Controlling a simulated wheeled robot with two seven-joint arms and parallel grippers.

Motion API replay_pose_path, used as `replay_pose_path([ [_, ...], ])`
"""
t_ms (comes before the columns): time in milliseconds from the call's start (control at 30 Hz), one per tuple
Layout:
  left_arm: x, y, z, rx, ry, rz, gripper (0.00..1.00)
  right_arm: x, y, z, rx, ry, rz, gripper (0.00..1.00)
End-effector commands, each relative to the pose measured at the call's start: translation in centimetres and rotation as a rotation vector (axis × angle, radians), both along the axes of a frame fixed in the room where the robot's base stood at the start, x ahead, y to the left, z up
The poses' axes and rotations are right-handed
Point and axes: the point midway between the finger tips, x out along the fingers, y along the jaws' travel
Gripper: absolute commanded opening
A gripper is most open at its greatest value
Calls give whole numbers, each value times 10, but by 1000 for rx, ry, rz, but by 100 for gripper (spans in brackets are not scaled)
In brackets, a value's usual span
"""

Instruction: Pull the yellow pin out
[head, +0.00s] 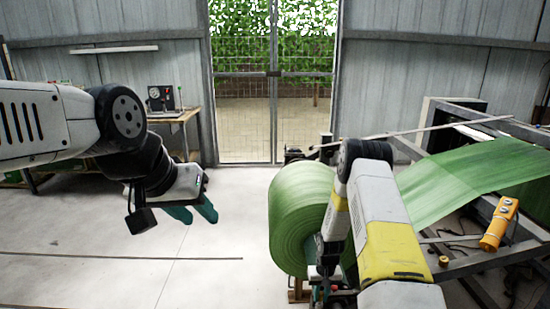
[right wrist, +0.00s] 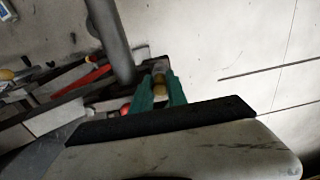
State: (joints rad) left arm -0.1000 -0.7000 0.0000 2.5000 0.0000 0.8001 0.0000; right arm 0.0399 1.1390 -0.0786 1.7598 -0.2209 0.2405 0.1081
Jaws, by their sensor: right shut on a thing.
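My right gripper (right wrist: 159,92) is shut on a small yellowish piece in the right wrist view, which looks like the yellow pin (right wrist: 160,83). Its two green fingers press it from both sides, and a paler end shows just beyond their tips. I cannot tell whether the pin is still seated in anything. In the head view my right arm and the green roll crowd this spot, low in front of the roll, and the pin is not clear there. My left gripper (head: 197,214) hangs over bare floor at the left, its teal fingers apart and empty.
A large green roll (head: 292,220) stands beside my right arm, its web running right over a metal frame (head: 470,262). An orange pendant (head: 499,224) hangs on the frame. The right wrist view shows a grey bar (right wrist: 110,40) and a red handle (right wrist: 87,79) near the fingers. Floor at left is free.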

Motion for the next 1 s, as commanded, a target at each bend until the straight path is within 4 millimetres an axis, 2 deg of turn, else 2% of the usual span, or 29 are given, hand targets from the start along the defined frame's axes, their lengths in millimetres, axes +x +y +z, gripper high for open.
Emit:
replay_pose_path([
  [1000, 0, 0, 0, 0, 0, 0, 36, 0, -1, 41, 0, 1, 0, 0],
])
